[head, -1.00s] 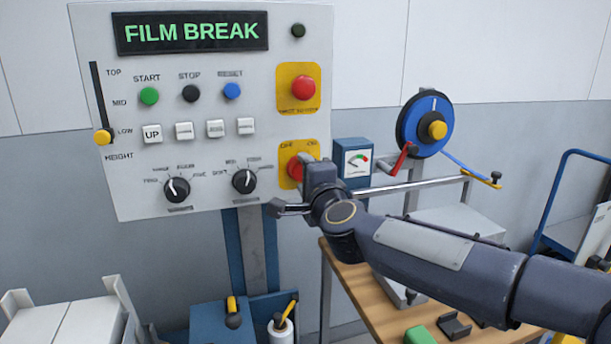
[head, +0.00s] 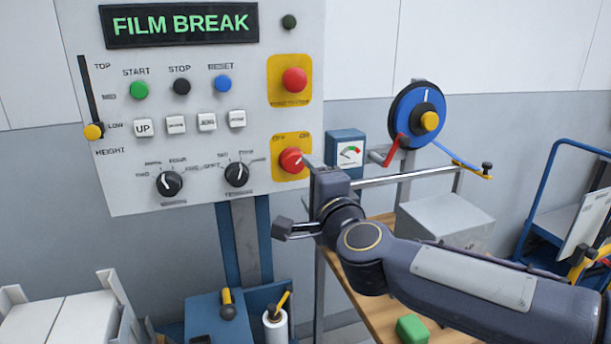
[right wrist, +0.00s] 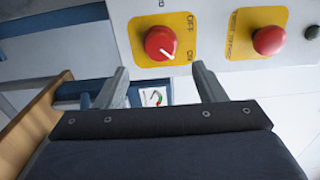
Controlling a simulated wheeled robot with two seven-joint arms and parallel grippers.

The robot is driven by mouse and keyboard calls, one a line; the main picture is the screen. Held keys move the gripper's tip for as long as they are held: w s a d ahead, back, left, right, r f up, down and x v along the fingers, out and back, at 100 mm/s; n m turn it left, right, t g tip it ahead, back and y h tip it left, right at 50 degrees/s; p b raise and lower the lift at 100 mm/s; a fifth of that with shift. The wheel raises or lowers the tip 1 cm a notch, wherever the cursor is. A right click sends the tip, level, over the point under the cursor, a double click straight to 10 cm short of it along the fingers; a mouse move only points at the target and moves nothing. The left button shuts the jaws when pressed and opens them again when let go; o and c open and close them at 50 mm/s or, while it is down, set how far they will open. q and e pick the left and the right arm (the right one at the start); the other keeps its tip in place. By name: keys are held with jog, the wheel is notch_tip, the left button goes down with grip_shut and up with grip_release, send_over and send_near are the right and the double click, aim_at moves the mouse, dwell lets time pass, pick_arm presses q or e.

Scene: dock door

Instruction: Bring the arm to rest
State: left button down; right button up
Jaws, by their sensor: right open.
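My right gripper (head: 313,168) is in front of the control panel (head: 120,195), just right of the red OFF/ON switch (head: 291,161) on its yellow plate. In the right wrist view its two fingers (right wrist: 160,75) are spread with nothing between them. That view shows the red switch (right wrist: 160,43) ahead of the fingers and apart from them, its white mark towards ON. My right arm (head: 450,275) reaches in from the lower right. My left gripper is not in view.
The panel display (head: 180,24) reads FILM BREAK. A red stop button (head: 294,80) sits above the switch. A gauge box (head: 345,148) and a blue reel (head: 416,114) with a red handle stand to the right. A wooden bench (head: 375,310) with a green block (head: 412,329) lies below my arm.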

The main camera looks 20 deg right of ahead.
dwell(0.4)
jog(key=s+d+f+n+g+y+p, duration=0.1)
jog(key=s+f+n+g+p, duration=0.2)
jog(key=s, duration=1)
jog(key=s+d+f+n+g+y+p, duration=0.2)
jog(key=s+f+n+g+p, duration=0.2)
jog(key=s+f+n+g, duration=0.5)
jog(key=s+f+n, duration=0.4)
jog(key=s+f, duration=0.1)
jog(key=shift+d+f+p, duration=0.25)
jog(key=shift+p, duration=0.05)
jog(key=shift+s, duration=0.1)
